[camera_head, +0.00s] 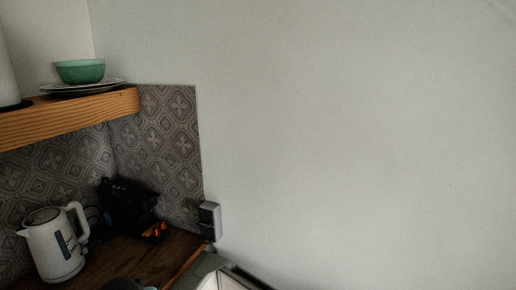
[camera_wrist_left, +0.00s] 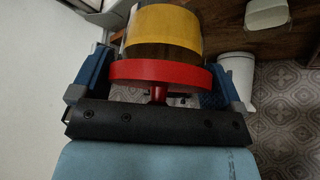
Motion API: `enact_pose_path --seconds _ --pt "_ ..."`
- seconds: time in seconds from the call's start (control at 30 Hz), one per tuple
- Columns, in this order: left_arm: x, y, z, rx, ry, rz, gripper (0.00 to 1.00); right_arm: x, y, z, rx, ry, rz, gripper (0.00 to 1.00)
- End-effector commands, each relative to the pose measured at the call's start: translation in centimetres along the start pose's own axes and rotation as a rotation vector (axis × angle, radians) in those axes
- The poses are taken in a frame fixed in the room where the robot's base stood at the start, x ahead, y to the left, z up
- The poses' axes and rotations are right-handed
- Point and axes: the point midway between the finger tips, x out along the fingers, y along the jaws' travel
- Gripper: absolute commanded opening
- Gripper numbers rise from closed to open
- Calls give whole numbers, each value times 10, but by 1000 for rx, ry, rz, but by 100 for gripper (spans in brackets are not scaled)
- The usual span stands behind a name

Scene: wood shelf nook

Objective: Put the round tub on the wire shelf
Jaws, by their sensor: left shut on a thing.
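The round tub (camera_wrist_left: 160,73) shows in the left wrist view, with a red rounded end and a yellow band beyond it. A short red knob faces my wrist. My left gripper (camera_wrist_left: 158,88) is shut on it, with one blue finger on each side of the red part. I cannot make out either gripper or the tub in the head view. I cannot make out a wire shelf in either view.
A wooden wall shelf (camera_head: 70,112) holds a green bowl (camera_head: 80,71) on plates (camera_head: 110,84). Below, a white kettle (camera_head: 53,243) and a black appliance (camera_head: 128,205) stand on the wooden counter (camera_head: 170,255). A grey-white box (camera_head: 209,221) is by the wall. The right side shows bare wall.

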Motion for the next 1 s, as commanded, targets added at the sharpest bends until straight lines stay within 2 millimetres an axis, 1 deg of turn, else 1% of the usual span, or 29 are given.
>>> enact_pose_path --seconds 0.03,0.1,0.2,0.3,0.47,1.0 --pt "-14 3 7 49 -2 37 63 -3 0 -5 0 0 0 36" --pt "-27 5 15 113 -2 77 63 -5 0 -6 1 0 0 36" --pt "-40 7 22 176 -1 116 63 -6 0 -8 1 -1 0 36" --pt "-47 10 26 206 -1 138 63 -6 0 -8 1 -1 0 36" --pt "-48 12 27 215 1 147 63 -6 -1 -8 1 -1 0 36" --pt "-47 7 25 217 0 134 63 -6 -1 -8 2 -2 0 36"
